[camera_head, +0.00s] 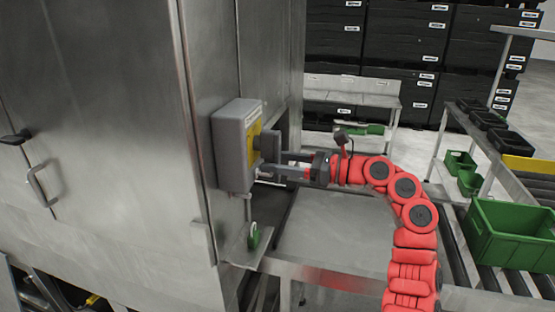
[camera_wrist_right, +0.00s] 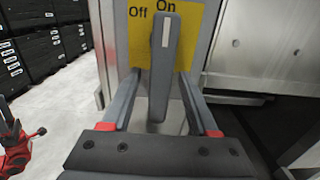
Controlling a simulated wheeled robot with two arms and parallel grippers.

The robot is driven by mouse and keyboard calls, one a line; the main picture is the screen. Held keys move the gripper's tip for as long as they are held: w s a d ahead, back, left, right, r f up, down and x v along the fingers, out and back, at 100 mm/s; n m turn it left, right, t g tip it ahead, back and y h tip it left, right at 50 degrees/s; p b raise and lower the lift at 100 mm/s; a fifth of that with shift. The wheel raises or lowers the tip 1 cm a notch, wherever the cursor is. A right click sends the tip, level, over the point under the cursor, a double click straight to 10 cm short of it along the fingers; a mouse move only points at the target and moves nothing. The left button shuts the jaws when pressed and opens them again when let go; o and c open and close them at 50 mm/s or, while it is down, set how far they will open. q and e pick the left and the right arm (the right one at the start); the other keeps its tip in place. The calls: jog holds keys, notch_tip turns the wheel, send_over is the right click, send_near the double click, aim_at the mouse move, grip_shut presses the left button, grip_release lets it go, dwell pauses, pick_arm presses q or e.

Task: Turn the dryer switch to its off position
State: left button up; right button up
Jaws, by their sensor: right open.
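The dryer switch is a grey box (camera_head: 232,148) on the side of the steel cabinet, with a yellow plate (camera_head: 254,138) and a dark grey handle (camera_head: 269,146). In the right wrist view, the handle (camera_wrist_right: 160,62) stands nearly upright on the yellow plate (camera_wrist_right: 137,42). Its white mark points up at the word "On"; "Off" is printed to the left. My right gripper (camera_head: 272,165) is open at the switch. In the wrist view its fingers lie on either side of the handle, with gaps showing lower down; contact at the tips is unclear.
The steel cabinet (camera_head: 110,130) fills the left. A small bracket with a green padlock-like part (camera_head: 254,236) sits below the switch. A metal table (camera_head: 330,235) lies under my right arm. A green crate (camera_head: 510,235) stands on rollers at right.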

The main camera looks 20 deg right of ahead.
grip_shut()
dwell(1.3)
